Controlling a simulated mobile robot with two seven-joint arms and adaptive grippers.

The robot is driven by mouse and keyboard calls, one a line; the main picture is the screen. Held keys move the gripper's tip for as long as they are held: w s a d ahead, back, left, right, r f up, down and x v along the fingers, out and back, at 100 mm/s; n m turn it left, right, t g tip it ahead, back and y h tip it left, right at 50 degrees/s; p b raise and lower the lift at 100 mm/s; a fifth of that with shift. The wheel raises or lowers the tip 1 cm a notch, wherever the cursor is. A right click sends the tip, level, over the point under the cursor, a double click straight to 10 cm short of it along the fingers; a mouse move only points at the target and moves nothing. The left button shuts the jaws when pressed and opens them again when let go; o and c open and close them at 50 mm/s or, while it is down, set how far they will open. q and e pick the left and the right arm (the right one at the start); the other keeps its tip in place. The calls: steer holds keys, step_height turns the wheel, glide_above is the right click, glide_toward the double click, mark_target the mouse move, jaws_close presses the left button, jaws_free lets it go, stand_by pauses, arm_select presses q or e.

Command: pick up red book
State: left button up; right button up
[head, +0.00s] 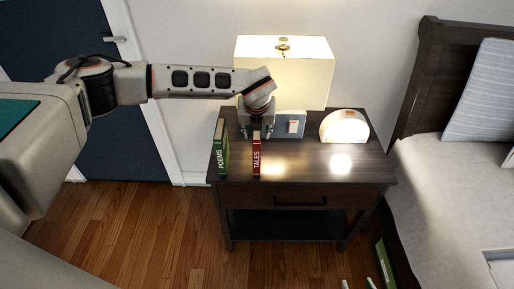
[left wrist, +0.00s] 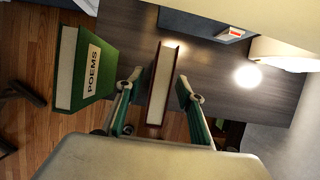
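The red book (head: 256,158), marked TALES, stands upright near the front edge of the dark nightstand (head: 310,170). My left gripper (head: 256,132) is over it, pointing down. In the left wrist view the red book (left wrist: 164,85) shows its pale page edge and lies between my left gripper's open fingers (left wrist: 157,92). A gap shows on each side, so the fingers do not appear to touch it. How far down the fingers reach is hard to tell. My right gripper is not in view.
A green book (head: 221,150), marked POEMS, stands left of the red book. A lamp (head: 284,70), a grey-blue box-like item (head: 291,125) and a glowing semicircular light (head: 344,127) are behind and right. The bed (head: 450,180) is at right. The nightstand's front right is clear.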

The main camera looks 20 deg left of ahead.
arm_select(q)
jaws_close()
steer(key=shift+r, duration=0.2)
